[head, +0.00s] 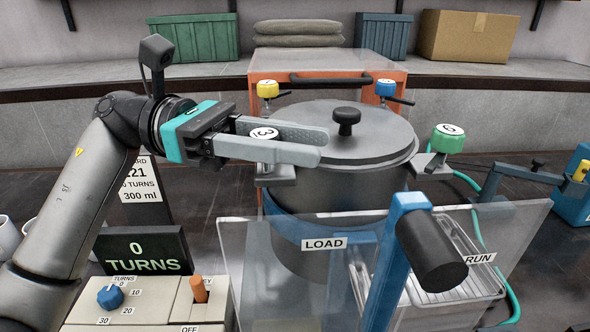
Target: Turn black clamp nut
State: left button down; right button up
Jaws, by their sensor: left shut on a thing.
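The clamp nut with a white top label "3" (264,133) sits at the left front of the grey lidded tank (330,178), above a grey clamp bracket (275,176). My left gripper (318,145) reaches in from the left, with its two grey fingers closed on either side of this nut. The fingers hide most of the nut, so its body colour hardly shows. A yellow nut (267,89), a blue nut (385,88) and a green nut (447,139) stand around the lid (380,135). My right gripper is not in view.
A clear panel marked LOAD and RUN (480,258) stands in front, with a blue post and black cylinder (432,255). A control box (150,303) and a display reading "0 TURNS" (142,250) are at lower left. An orange frame (330,62) stands behind the tank.

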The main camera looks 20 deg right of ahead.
aim_at(253, 134)
pick_arm(q)
jog(key=shift+s+a+m+g+y+b, duration=0.15)
jog(key=shift+m+g+y+b, duration=0.2)
jog(key=shift+m+g+y, duration=0.35)
jog(key=shift+s+a+m+g+y+b, duration=0.1)
jog(key=shift+m+g+y+b, duration=0.3)
jog(key=shift+m+g+y, duration=0.4)
jog(key=shift+s+a+m+g+y+b, duration=0.15)
jog(key=shift+m+g+y+b, duration=0.2)
jog(key=shift+m+g+y, duration=0.35)
jog(key=c, duration=0.5)
grip_release()
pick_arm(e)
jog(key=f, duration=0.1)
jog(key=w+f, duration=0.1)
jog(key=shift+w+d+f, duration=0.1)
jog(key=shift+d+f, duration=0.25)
pick_arm(q)
jog(key=shift+v, duration=3.75)
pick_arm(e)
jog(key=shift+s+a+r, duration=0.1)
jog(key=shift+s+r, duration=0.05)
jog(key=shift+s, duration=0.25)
